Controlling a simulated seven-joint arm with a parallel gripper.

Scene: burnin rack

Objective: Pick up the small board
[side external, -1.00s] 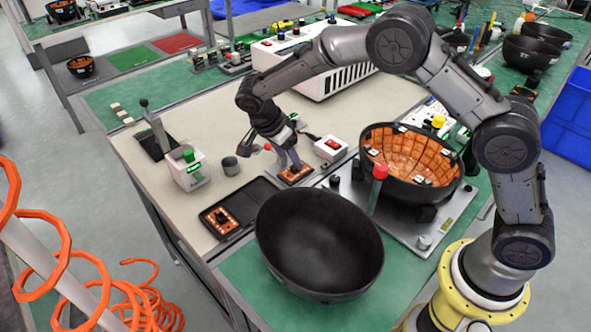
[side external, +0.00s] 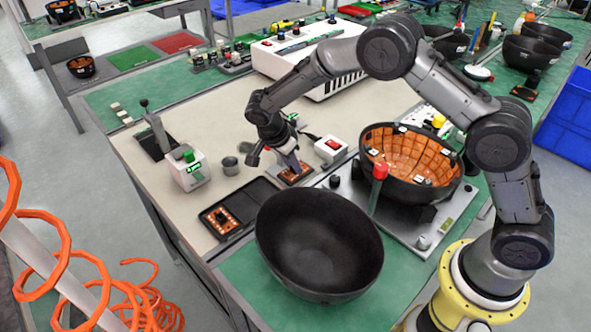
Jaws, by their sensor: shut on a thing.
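A small orange board (side external: 288,177) lies on a dark pad on the beige bench top, just left of the white box with a red switch. My gripper (side external: 294,166) points down at this board, with its fingertips at the board's upper face. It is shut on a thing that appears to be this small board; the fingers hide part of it. The board shows no clear gap above the pad. A second orange board (side external: 221,217) with dark parts on it lies in the left compartment of a black tray (side external: 257,193). The tray's right compartment is empty.
A large black bowl (side external: 320,245) stands in front. An orange-lined bowl (side external: 410,160) sits on a metal plate to the right, with a red-topped post (side external: 379,172) beside it. A white switch box (side external: 331,149), small metal cup (side external: 229,165) and green-topped box (side external: 190,170) stand nearby.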

